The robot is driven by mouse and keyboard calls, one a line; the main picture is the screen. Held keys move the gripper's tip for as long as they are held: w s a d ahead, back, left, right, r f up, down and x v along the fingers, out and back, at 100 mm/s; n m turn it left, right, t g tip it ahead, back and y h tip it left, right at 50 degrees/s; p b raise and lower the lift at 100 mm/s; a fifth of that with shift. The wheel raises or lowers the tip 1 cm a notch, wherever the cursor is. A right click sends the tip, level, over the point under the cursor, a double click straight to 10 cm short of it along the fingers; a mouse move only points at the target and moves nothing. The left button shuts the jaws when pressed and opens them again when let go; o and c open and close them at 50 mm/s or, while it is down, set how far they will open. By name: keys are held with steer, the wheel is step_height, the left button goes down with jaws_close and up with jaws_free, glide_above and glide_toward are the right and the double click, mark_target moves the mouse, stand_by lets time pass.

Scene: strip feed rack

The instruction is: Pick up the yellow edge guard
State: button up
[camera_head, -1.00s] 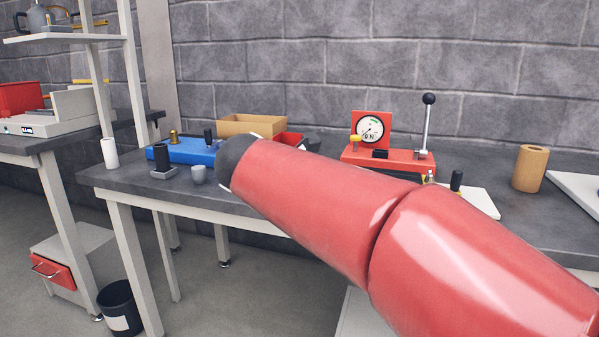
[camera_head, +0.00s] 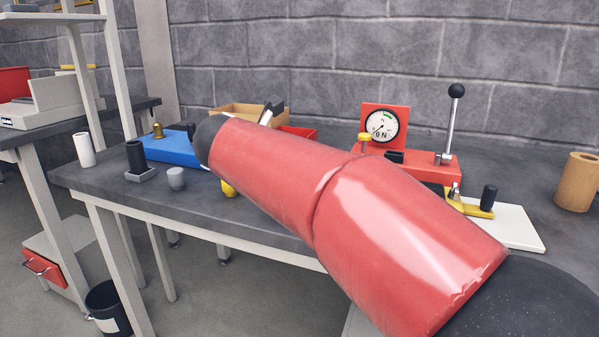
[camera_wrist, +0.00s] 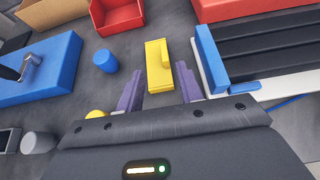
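The yellow edge guard (camera_wrist: 157,66) is a small L-shaped yellow piece lying on the dark bench in the wrist view. My gripper (camera_wrist: 159,88) is open, with its two purple fingers apart. The guard shows between and just beyond the fingertips, and nothing is held. I cannot tell the height of the fingers above the bench. In the head view my red arm covers the bench middle, so the guard is hidden there and my gripper is mostly hidden.
In the wrist view, a blue block (camera_wrist: 40,70) and blue cylinder (camera_wrist: 106,61) lie left, a red bin (camera_wrist: 116,15) beyond, and a blue-ended black ribbed fixture (camera_wrist: 211,60) close right. A yellow rounded thing (camera_wrist: 96,114) is near the left finger. A gauge stand (camera_head: 384,124) stands at the back.

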steer(key=x, duration=0.6)
steer(key=shift+w+d+f, duration=0.15)
steer(key=shift+d+f, duration=0.1)
steer(key=shift+d, duration=0.15)
jaws_close()
